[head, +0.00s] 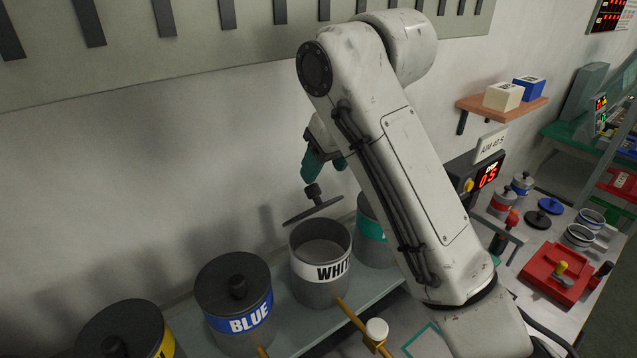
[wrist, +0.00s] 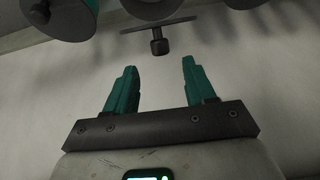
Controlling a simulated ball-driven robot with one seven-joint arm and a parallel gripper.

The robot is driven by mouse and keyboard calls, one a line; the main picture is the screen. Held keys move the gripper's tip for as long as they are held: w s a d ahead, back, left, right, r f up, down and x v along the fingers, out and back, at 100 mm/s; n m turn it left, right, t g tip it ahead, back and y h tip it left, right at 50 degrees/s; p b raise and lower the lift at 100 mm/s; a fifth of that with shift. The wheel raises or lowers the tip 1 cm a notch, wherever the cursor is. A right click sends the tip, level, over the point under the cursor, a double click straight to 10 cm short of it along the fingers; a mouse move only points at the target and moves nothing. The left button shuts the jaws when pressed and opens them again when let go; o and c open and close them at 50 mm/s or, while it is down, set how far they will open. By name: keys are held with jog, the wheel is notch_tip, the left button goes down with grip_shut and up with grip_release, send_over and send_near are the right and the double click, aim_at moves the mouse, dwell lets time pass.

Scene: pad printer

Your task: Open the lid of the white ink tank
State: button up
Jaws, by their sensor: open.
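The white ink tank (head: 320,276) is a grey round can with a white band and black lettering, standing on the shelf. Its top is uncovered and its hollow inside shows. A dark lid (head: 313,210) with a knob is tilted above the tank's back rim; what holds it up I cannot tell. My gripper (head: 325,174) is just above the knob, its teal fingers spread. In the wrist view, the lid (wrist: 158,22) and its knob (wrist: 158,46) lie just beyond the open fingertips (wrist: 160,68), apart from them.
The blue tank (head: 236,306) and a yellow tank (head: 125,335) stand left with lids on. A teal-banded tank (head: 371,232) stands right, partly behind my arm. A brass bar with a white knob (head: 376,329) is in front. The wall (head: 150,180) rises close behind.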

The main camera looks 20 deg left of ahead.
jog(key=v, duration=0.3)
jog(key=shift+d+r, duration=0.1)
jog(key=shift+r, duration=0.15)
